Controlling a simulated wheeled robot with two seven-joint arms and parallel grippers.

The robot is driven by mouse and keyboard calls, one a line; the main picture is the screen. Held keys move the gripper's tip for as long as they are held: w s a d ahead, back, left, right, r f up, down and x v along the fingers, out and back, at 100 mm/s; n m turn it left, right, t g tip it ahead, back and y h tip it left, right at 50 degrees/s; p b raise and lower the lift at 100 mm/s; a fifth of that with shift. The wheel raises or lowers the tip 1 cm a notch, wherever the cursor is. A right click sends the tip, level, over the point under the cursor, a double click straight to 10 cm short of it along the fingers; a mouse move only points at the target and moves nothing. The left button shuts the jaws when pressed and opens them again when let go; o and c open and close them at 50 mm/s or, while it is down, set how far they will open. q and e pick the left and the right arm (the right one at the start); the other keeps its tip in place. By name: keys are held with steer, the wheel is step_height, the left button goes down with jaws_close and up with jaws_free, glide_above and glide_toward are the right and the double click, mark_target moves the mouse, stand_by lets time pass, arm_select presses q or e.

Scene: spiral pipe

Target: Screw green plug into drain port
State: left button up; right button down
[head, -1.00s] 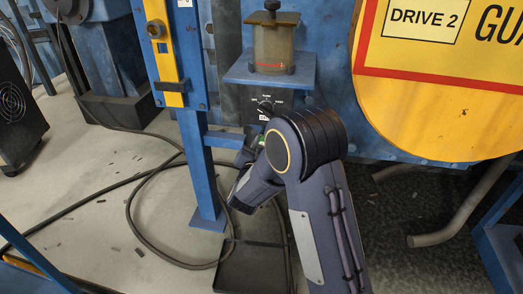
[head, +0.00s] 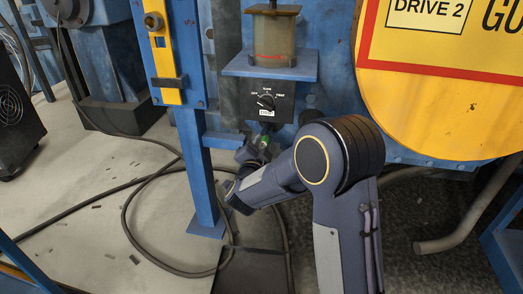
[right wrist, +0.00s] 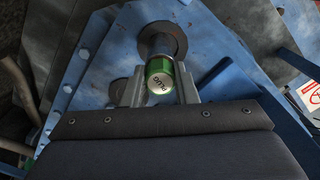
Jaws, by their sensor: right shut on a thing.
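I cannot tell whether the plug's thread is engaged in the port. In the head view the plug (head: 264,141) shows as a small green spot above my right gripper (head: 260,150), below the selector box. My left gripper is not in view.
A black selector box (head: 267,102) hangs under a blue shelf carrying a sight glass (head: 272,38). A blue post (head: 197,150) stands left of my gripper. A dark tray (head: 250,268) and a looped hose (head: 128,215) lie on the floor. A yellow round guard (head: 440,100) is at right.

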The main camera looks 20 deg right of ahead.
steer(key=shift+d+m+b, duration=0.15)
steer(key=shift+m+b, duration=1.2)
steer(key=shift+b, duration=0.3)
steer(key=shift+d+m+b, duration=0.1)
steer(key=shift+m+b, duration=1.25)
steer(key=shift+b, duration=0.3)
steer(key=shift+m+b, duration=0.45)
steer(key=shift+m, duration=0.05)
steer(key=m, duration=0.3)
steer(key=shift+r, duration=0.1)
steer(key=m, duration=0.7)
steer(key=shift+m, duration=0.3)
steer(key=m, duration=0.3)
steer(key=shift+r+m, duration=0.1)
steer(key=shift+m, duration=0.3)
